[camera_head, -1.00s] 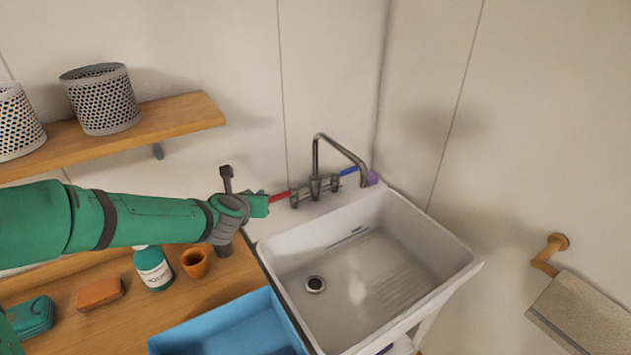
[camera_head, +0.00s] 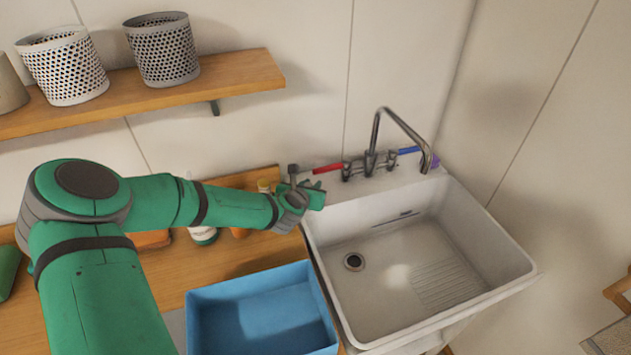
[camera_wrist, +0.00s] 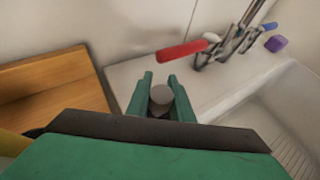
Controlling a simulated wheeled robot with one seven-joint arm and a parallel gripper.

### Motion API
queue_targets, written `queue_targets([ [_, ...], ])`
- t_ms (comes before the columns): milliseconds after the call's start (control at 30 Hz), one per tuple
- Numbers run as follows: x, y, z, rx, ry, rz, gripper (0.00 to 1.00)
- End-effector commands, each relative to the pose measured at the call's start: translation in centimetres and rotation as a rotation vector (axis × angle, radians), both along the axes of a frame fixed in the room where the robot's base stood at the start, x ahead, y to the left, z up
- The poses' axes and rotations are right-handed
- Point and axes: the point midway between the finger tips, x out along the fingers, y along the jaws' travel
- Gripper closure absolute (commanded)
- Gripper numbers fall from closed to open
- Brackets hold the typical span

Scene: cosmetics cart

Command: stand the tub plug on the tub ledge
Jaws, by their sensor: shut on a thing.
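My gripper (camera_head: 314,195) is at the left end of the tub ledge (camera_head: 345,190), the flat white rim behind the basin. In the wrist view my gripper (camera_wrist: 160,82) is shut on a small grey round-topped piece, the tub plug (camera_wrist: 160,95). The plug sits upright between the two green fingers, with the ledge (camera_wrist: 135,85) around and behind it. Its lower part is hidden, so I cannot tell whether it touches the ledge. In the head view the plug cannot be made out. The white tub (camera_head: 400,265) has a drain (camera_head: 354,261) at its left.
The tap (camera_head: 373,160), with red (camera_head: 328,168) and blue (camera_head: 409,150) handles, stands right of my gripper. A purple item (camera_head: 436,160) sits at the ledge's far end. A blue bin (camera_head: 262,325) and wooden counter (camera_head: 175,275) lie left. The shelf (camera_head: 240,72) holds perforated baskets.

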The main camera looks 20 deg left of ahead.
Motion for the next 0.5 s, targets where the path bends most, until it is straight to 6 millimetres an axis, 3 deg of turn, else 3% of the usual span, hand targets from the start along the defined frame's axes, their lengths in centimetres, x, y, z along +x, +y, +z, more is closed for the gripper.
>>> queue_targets([
  [167, 0.5, 0.1, -0.7, 0.002, -0.001, 0.001, 1.00],
  [400, 4.1, 0.2, -0.7, 0.002, -0.001, 0.002, 1.00],
  [500, 3.9, 0.3, -1.7, 0.000, 0.001, 0.004, 1.00],
])
